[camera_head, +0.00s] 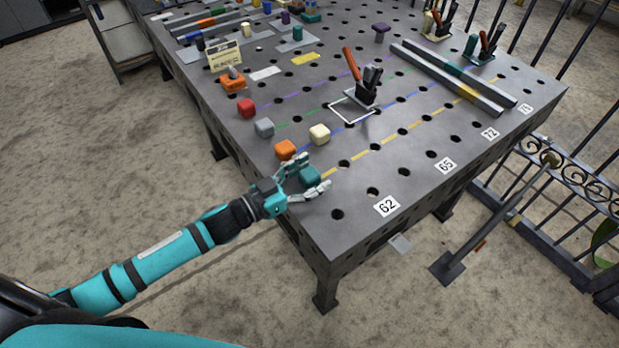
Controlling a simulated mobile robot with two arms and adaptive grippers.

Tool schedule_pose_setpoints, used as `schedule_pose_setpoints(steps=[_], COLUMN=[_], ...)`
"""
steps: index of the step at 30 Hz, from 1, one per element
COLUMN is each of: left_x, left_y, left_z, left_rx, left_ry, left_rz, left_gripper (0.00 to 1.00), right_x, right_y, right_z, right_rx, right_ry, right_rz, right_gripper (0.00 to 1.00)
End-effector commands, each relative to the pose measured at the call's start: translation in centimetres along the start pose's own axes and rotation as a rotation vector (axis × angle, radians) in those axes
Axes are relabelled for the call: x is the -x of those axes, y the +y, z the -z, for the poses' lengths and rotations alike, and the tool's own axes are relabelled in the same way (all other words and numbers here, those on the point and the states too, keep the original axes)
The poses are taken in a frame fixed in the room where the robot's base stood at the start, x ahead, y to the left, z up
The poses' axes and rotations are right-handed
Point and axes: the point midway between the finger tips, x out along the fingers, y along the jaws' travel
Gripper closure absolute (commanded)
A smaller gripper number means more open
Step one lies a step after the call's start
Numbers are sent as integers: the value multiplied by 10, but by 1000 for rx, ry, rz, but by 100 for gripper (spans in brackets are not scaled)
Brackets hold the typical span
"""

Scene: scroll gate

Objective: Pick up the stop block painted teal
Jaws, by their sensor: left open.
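The teal stop block (311,176) sits on the grey perforated table near its front left edge. My left gripper (312,178) is at the block, with its fingers spread open around it, one on the far side and one on the near side. I cannot tell whether the fingers touch it. My right gripper is not in view.
Orange (285,149), cream (319,134), grey (264,127) and red (246,107) blocks stand close behind. A clamp with an orange handle (353,66) stands mid-table. Steel bars (455,80) lie at the back right. The table (345,230) is clear toward the front corner.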

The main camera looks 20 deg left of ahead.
Motion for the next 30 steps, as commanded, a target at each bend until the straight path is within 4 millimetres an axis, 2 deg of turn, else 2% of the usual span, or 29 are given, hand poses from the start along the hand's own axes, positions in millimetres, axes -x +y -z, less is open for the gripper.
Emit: schedule_pose_setpoints(steps=[2,15,25,30], left_x=[0,0,0,0], left_y=[0,0,0,0], left_z=[0,0,6,32], left_rx=[0,-1,-3,-5], left_ry=[0,0,4,5], left_rz=[0,0,-1,-3], left_gripper=[41,99,100,100], right_x=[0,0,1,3], right_y=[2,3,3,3], right_z=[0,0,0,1], right_rx=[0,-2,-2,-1], right_ry=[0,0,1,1], right_rz=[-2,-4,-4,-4], right_gripper=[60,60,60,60])
